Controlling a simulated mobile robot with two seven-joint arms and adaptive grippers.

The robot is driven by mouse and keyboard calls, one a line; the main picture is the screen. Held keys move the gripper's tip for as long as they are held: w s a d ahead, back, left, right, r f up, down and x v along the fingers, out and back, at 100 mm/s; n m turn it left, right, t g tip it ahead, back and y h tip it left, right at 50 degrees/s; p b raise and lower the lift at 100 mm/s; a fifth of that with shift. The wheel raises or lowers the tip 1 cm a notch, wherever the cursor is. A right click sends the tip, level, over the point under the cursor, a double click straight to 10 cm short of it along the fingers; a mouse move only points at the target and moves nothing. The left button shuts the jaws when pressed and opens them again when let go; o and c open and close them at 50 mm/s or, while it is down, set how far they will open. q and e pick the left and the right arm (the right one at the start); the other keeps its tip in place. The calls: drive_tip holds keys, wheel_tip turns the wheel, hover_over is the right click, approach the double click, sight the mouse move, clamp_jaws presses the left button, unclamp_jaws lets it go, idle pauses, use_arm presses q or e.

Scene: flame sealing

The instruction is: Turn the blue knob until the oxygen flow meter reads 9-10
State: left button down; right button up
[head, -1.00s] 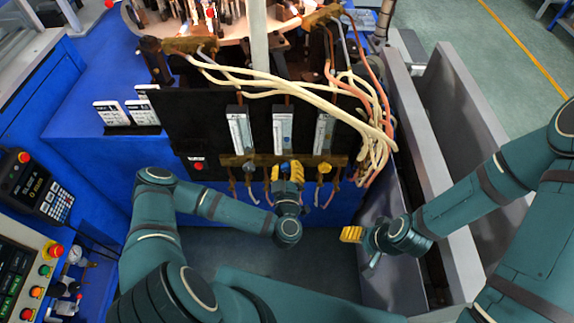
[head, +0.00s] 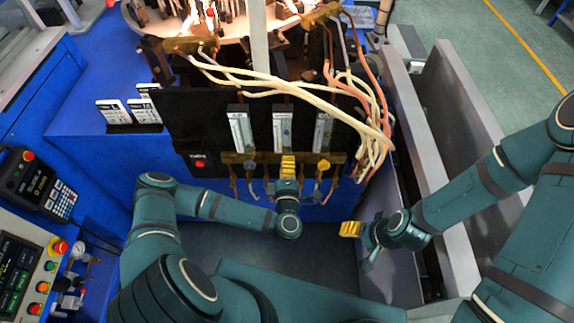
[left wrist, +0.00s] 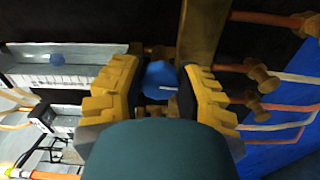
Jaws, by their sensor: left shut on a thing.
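The blue knob (left wrist: 158,80) sits between the two yellow fingers of my left gripper (left wrist: 157,92) in the left wrist view, and the gripper is shut on it. In the head view my left gripper (head: 288,166) is at the brass bar below the middle flow meter (head: 283,126) and hides the knob.
A left flow meter (head: 240,130) and a right one (head: 323,130) flank the middle one. Pale hoses (head: 335,108) cross the black panel. A grey metal trough (head: 412,160) stands at the right.

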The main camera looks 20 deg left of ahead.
use_arm(q)
drive_tip(key=n, duration=0.4)
drive_tip(key=shift+n+b, duration=0.4)
drive_tip(key=shift+r, duration=0.1)
idle(0.3)
drive_tip(key=c, duration=0.6)
unclamp_jaws()
drive_tip(key=v, duration=0.7)
drive_tip(key=shift+s+d, duration=0.1)
drive_tip(key=shift+s, duration=0.1)
